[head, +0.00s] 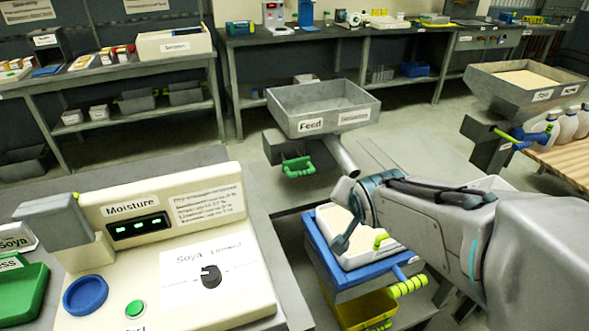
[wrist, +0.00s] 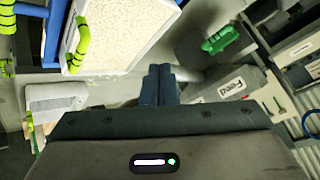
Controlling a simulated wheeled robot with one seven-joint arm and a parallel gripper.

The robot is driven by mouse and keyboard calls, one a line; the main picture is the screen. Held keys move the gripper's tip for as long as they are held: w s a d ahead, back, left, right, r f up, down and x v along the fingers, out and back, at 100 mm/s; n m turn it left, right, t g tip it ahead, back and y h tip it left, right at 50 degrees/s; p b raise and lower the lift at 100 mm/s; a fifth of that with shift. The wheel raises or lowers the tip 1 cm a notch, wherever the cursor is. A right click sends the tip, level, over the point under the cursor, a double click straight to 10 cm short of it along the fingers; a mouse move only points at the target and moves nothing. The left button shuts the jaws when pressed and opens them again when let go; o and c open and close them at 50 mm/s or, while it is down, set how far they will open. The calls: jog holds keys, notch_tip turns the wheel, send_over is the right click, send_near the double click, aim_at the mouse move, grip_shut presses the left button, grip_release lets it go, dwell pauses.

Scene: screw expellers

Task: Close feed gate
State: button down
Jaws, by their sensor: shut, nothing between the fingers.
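The feed hopper (head: 372,107), a grey open-topped box labelled Feed, stands in the middle of the head view. A green handle (head: 298,167) sits on the grey block below it, at the feed gate. A metal chute slopes down to the right beside it. My gripper (head: 340,243) is below and right of the handle, apart from it, over the white tray. In the wrist view its fingers (wrist: 158,84) are together and empty. There the green handle (wrist: 220,40) shows at upper right, clear of the fingers. The gate plate's position cannot be told.
A white tray of pale grains (wrist: 120,30) lies on a blue stand (head: 318,262) with yellow-green grips, close to my gripper. The Moisture console (head: 150,240) fills the left foreground. A second hopper (head: 520,88) with a blue handle stands at right. Benches line the back.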

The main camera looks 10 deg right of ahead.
jog(key=w+f+m+t+y+b, duration=0.1)
jog(key=w+f+m+t+b, duration=0.1)
jog(key=b, duration=0.1)
jog(key=w+a+f+m+t+y+b, duration=0.1)
jog(key=w+f+m+t+y+b, duration=0.1)
jog(key=w+f+m+b, duration=0.1)
jog(key=w+a+f+m+t+y+b, duration=0.1)
jog(key=w+f+m+t+b, duration=0.1)
jog(key=b, duration=0.3)
jog(key=shift+w+f+m+t, duration=0.3)
jog(key=shift+w+m+t, duration=0.1)
jog(key=shift+w+t, duration=0.15)
jog(key=b, duration=0.4)
send_near(298, 163)
notch_tip(298, 163, down, 2)
jog(key=w, duration=0.2)
jog(key=shift+f, duration=0.15)
jog(key=shift+w, duration=0.15)
jog(key=x, duration=0.1)
jog(key=p+x, duration=0.1)
jog(key=x, duration=0.1)
jog(key=r+p+x, duration=0.1)
jog(key=shift+w+a, duration=0.15)
jog(key=shift+w, duration=0.2)
jog(key=shift+r+p, duration=0.2)
jog(key=shift+p, duration=0.1)
